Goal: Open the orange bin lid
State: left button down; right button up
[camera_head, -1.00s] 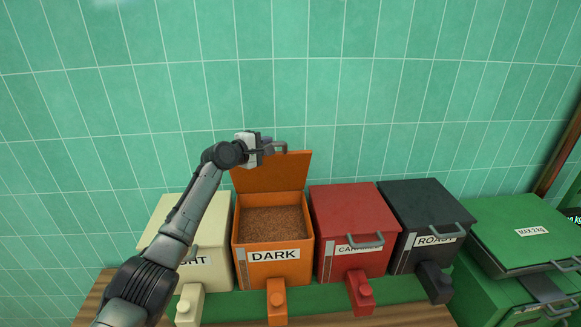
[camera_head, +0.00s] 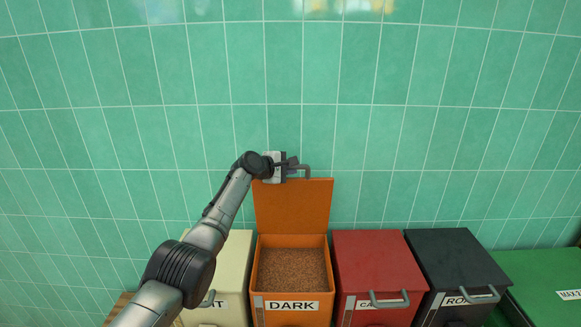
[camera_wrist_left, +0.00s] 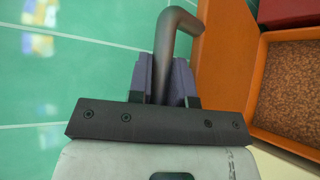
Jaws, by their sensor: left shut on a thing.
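The orange bin (camera_head: 292,306) is labelled DARK and holds brown granules (camera_head: 292,268). Its orange lid (camera_head: 293,207) stands upright at the back of the bin, near the tiled wall. My left gripper (camera_head: 297,171) is at the lid's top edge, shut on the grey lid handle (camera_head: 306,170). In the left wrist view the handle (camera_wrist_left: 176,32) runs between the gripper's dark pads (camera_wrist_left: 165,80), with the orange lid (camera_wrist_left: 222,50) beside it. My right gripper is not in view.
A cream bin (camera_head: 232,275) stands left of the orange one, partly behind my arm. A red bin (camera_head: 372,260), a black bin (camera_head: 450,258) and a green container (camera_head: 545,275) stand to the right with lids closed. The green tiled wall (camera_head: 400,120) is close behind.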

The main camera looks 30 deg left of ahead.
pick_arm(q)
jog(key=shift+r, duration=0.1)
jog(key=c, duration=1.4)
grip_release()
jog(key=o, duration=0.3)
jog(key=shift+o, duration=0.2)
jog(key=shift+s+a, duration=0.1)
jog(key=shift+s, duration=0.05)
jog(key=shift+s+a+b, duration=0.2)
jog(key=shift+s+b, duration=0.2)
jog(key=shift+s, duration=0.05)
jog(key=b+v, duration=0.5)
jog(key=v, duration=0.7)
jog(key=shift+s+r, duration=0.3)
